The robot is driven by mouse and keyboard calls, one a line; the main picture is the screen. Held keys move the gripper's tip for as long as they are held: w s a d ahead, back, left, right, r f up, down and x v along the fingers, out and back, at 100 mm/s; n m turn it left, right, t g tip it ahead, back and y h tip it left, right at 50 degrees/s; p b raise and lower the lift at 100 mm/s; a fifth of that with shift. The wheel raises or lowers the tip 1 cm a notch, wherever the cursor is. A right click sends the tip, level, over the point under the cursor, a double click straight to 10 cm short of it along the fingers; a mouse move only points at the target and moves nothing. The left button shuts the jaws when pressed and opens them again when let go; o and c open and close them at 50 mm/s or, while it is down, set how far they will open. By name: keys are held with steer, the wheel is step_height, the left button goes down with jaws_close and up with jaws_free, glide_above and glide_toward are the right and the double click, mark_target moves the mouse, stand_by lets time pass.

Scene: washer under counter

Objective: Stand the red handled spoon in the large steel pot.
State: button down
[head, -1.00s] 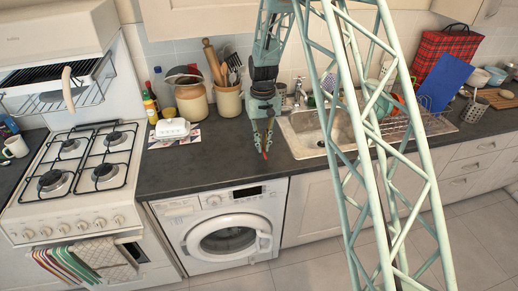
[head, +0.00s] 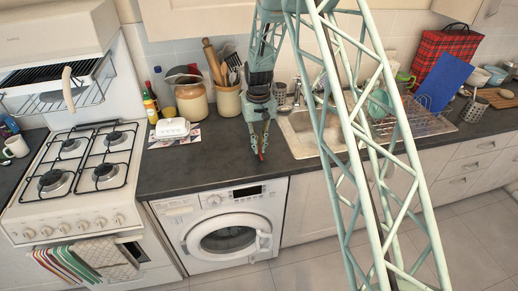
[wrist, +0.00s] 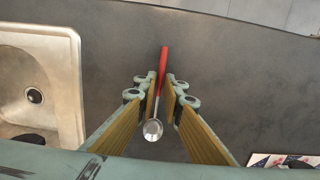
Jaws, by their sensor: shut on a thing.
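My gripper (head: 260,145) is over the dark worktop in front of the utensil jars, left of the sink. Its jaws are shut on the red handled spoon (wrist: 162,62), gripped along its handle. In the wrist view the red end points away beyond the fingertips and the steel bowl (wrist: 153,129) lies back between the fingers. In the head view only a small red tip shows below the fingers. A perforated steel pot (head: 279,94) stands behind the sink's left end, and another (head: 473,112) stands at the right of the drying rack. I cannot tell which is the large one.
The steel sink (head: 299,134) is right of my gripper. Utensils stand in a stoneware jar (head: 228,101) behind it. A white butter dish (head: 172,128) lies left. A drying rack (head: 430,120) with dishes is at the right. The worktop above the washing machine (head: 228,225) is clear.

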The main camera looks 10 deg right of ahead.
steer(key=shift+f, duration=0.5)
steer(key=shift+f, duration=0.1)
steer(key=c, duration=2.7)
jaws_free()
steer(key=shift+c, duration=0.2)
step_height(320, 180, up, 12)
steer(key=shift+w, duration=0.2)
